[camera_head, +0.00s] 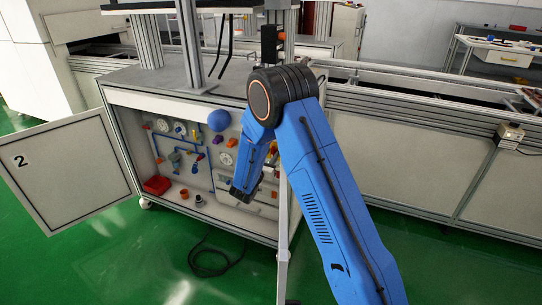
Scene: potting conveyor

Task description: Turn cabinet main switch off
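The cabinet (205,98) stands open, with fittings on its inner back panel. Its left door (70,172), marked 2, is swung wide to the left. Its right door (284,235) shows nearly edge-on. My blue arm reaches down in front of the opening and covers part of the panel. My gripper's fingers cannot be made out.
Inside the cabinet are gauges (226,158), blue pipes, a blue round thing (219,120) and a red box (157,185). A dark cable (208,262) lies coiled on the green floor. A conveyor frame (405,103) runs to the right.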

